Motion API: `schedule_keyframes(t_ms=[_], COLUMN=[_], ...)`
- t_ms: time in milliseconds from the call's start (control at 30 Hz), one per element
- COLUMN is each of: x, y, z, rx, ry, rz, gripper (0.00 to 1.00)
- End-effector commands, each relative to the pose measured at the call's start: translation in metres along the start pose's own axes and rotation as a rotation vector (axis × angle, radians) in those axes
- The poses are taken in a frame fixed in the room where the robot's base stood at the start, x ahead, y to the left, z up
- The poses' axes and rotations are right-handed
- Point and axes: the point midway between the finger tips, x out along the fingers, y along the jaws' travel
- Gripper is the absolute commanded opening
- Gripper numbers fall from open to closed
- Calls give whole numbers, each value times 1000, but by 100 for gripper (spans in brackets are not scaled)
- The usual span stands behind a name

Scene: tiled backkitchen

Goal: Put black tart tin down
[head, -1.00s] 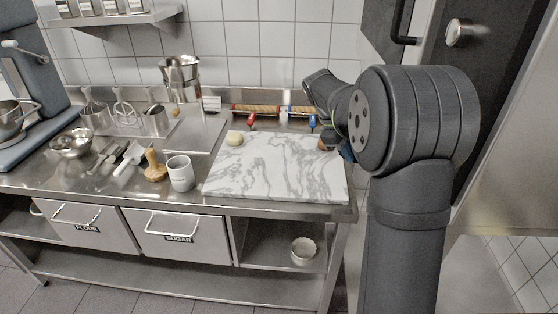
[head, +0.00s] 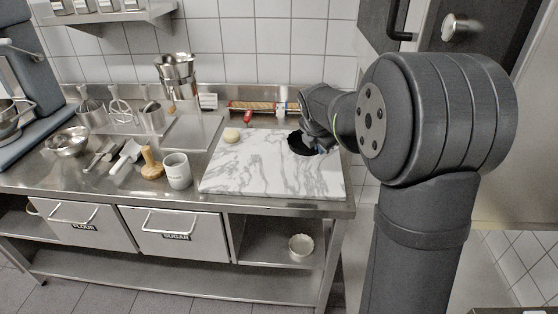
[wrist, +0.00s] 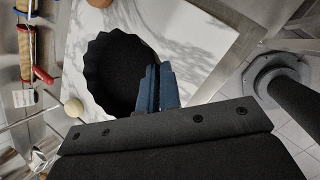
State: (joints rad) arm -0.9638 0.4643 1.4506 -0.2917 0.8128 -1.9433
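The black tart tin (head: 301,144), round and fluted, shows partly behind my gripper (head: 319,147) over the back right of the marble slab (head: 262,176) in the head view. In the wrist view the tin (wrist: 112,72) is seen large from above, looking empty, with pale marble (wrist: 190,40) around it. My gripper's blue-grey fingers (wrist: 156,88) are close together at the tin's rim, with the wall between them. I cannot tell whether the tin's base touches the slab or hangs just above it.
A dough ball (head: 231,135) lies on the slab's back left. A red-handled tool (head: 247,118) and rolling pin (head: 262,106) lie behind. A brown round object (wrist: 100,3) is at the wrist view's top edge. The slab's front and middle are clear.

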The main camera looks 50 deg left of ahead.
Motion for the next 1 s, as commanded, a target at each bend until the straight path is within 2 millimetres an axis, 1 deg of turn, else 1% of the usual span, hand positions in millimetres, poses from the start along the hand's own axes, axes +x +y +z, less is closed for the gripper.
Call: schedule_keyframes(t_ms=[33, 300, 400, 500, 667, 767, 900, 1000], x=[6, 39, 49, 55, 61, 71, 89, 94], y=[7, 50, 62, 71, 74, 71, 66, 65], z=[-8, -56, -69, -78, -84, -88, -96, -98], rx=[-5, -5, -3, -2, 0, 0, 0, 1], ry=[3, 3, 2, 2, 1, 1, 1, 0], rz=[-1, -2, -2, -2, -2, -3, -4, 0], gripper=[0, 0, 0, 0, 0, 0, 0, 0])
